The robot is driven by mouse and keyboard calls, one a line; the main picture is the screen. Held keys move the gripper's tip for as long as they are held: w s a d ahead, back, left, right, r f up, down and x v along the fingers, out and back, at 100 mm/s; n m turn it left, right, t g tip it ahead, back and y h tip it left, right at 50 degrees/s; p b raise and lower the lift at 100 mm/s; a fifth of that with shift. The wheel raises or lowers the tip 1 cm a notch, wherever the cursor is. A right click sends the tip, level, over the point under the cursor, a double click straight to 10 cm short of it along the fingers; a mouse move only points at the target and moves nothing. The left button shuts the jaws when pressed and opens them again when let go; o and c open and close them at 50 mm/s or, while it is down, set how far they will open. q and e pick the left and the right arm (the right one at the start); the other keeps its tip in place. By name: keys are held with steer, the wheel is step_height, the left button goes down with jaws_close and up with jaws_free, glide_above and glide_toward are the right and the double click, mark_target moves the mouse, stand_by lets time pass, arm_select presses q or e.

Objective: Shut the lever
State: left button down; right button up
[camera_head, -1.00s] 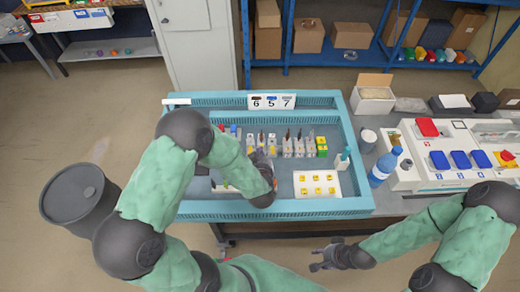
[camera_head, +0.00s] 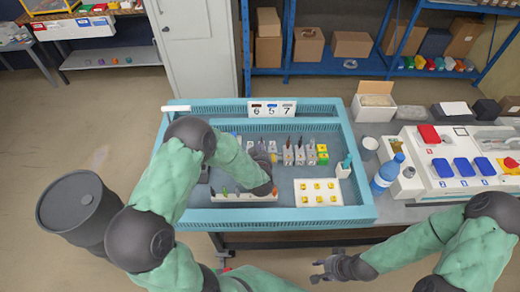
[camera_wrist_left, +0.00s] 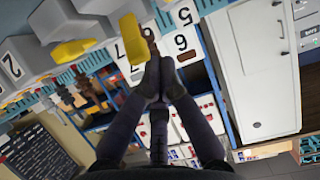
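In the left wrist view, a yellow lever-like piece (camera_wrist_left: 132,40) stands just beside the tips of my left gripper (camera_wrist_left: 158,68). Its fingers are together with nothing visible between them; I cannot tell whether they touch the yellow piece. Another yellow piece (camera_wrist_left: 72,50) is further left, on a pale block. In the head view, my left wrist hangs over the front middle of the blue tray (camera_head: 200,217) and hides its fingertips. The lever cannot be made out clearly there. My right gripper (camera_head: 322,270) is empty, its fingers apart, in front of the table.
A row of upright connectors (camera_head: 300,155) stands mid-tray. A white board with yellow pieces (camera_head: 318,192) lies at its right. A number sign (camera_head: 272,108) is on the back rim. A blue bottle (camera_head: 387,173) and a switch panel (camera_head: 460,165) stand to the right.

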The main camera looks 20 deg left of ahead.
arm_select(q)
steer(key=shift+s+d+f+b, duration=0.25)
steer(key=shift+s+f, duration=0.05)
steer(key=shift+s, duration=0.2)
steer(key=shift+s+d+f+b, duration=0.2)
steer(key=shift+s+d+f, duration=0.05)
steer(key=shift+s, duration=0.2)
steer(key=shift+s+d+f, duration=0.15)
steer(key=shift+s+d, duration=0.2)
steer(key=shift+s, duration=0.35)
step_height(320, 180, up, 10)
stand_by(0.6)
